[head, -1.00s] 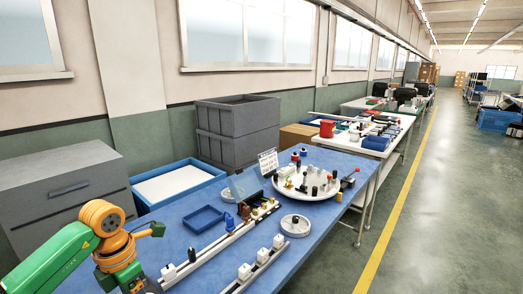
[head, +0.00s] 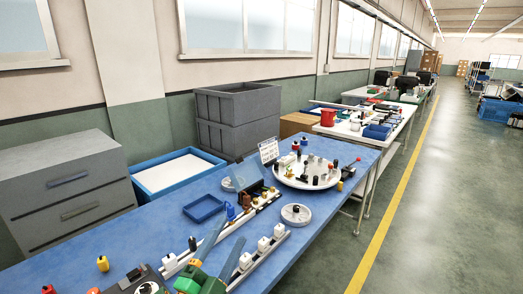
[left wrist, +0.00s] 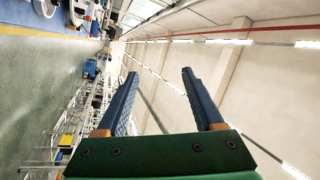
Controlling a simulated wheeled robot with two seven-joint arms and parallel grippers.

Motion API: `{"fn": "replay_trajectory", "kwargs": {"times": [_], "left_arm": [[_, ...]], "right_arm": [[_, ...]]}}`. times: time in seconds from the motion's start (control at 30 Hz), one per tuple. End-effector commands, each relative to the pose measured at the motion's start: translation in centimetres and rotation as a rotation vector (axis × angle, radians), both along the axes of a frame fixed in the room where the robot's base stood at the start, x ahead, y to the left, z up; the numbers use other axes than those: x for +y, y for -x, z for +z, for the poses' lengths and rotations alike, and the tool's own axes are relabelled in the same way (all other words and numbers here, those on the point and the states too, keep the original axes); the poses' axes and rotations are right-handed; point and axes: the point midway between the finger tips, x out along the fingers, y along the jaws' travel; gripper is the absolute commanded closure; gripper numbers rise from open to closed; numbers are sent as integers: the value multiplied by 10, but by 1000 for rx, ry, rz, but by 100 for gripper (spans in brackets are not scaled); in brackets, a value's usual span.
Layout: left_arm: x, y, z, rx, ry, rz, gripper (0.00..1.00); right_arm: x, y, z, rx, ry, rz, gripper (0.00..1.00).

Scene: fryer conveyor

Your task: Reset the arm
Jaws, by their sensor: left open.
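My left gripper (head: 236,228) shows at the bottom centre of the head view, with a green body and two blue-grey fingers. It is open, its fingers spread apart and pointing away over the blue table (head: 335,212). In the left wrist view the same gripper (left wrist: 160,73) has nothing between its fingers. There the room appears turned on its side, with the wall and ceiling lights behind the fingers. My right gripper is in neither view.
White rails with white blocks (head: 264,245) lie beside my left gripper. A round white turntable (head: 297,183) with small parts, a blue tray (head: 203,208) and a grey disc (head: 295,214) stand farther along the table. Grey crates (head: 238,118) stand behind. The aisle at right is clear.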

Motion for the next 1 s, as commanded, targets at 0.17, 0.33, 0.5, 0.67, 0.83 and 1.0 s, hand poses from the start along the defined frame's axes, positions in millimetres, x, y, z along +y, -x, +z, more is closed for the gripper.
{"fn": "replay_trajectory", "kwargs": {"times": [0.17,0.33,0.5,0.67,0.83,1.0], "left_arm": [[84,42,-134,665,392,384,31],[104,116,-210,1076,533,569,31],[105,190,-250,1391,600,689,31],[100,246,-280,1621,625,766,31],[99,241,-354,1649,605,778,31],[100,252,-436,1684,584,792,31]], "right_arm": [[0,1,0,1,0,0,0],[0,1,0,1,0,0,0],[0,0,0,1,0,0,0],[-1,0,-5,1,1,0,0],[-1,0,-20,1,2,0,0],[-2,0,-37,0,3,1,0]]}}
